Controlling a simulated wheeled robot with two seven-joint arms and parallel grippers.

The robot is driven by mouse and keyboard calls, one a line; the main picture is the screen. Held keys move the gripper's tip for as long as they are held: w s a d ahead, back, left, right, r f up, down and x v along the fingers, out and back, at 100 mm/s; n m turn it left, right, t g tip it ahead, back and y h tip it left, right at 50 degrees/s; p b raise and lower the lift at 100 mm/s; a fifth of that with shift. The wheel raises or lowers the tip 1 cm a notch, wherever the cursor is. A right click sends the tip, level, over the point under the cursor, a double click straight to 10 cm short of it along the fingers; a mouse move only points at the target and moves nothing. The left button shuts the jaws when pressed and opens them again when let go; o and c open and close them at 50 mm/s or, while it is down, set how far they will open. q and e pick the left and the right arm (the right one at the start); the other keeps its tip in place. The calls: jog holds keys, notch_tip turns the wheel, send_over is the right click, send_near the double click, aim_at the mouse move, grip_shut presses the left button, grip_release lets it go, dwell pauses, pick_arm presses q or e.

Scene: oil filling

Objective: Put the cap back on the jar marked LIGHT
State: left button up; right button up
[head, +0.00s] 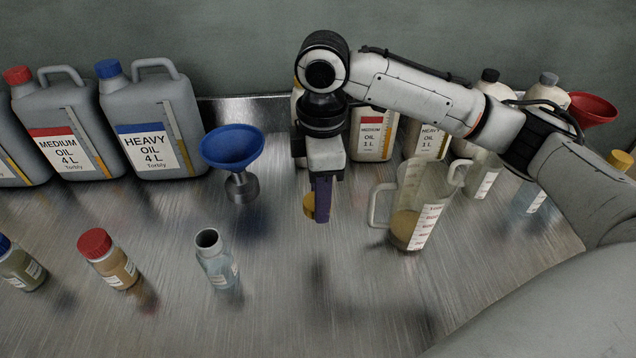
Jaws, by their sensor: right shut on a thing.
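An uncapped small clear jar (216,262) stands upright at the front middle of the metal table, its mouth open. Its label is too small to read. My right gripper (321,208) points down, to the right of this jar and behind it. It is shut on a yellow cap (309,206), which shows at the left side of the fingers, above the table. The fingers hide part of the cap. My left gripper is not in view.
A red-capped jar (108,259) and a blue-capped jar (20,264) stand at left. A blue funnel (232,148) on a metal stand is behind the open jar. A measuring jug (413,205) holding some brownish liquid is at right. Large oil cans (150,125) line the back left.

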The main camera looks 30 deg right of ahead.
jog(key=s+a+r+m, duration=0.1)
jog(key=s+m, duration=0.6)
jog(key=m, duration=0.6)
jog(key=shift+s+a, duration=0.15)
jog(key=shift+a, duration=0.2)
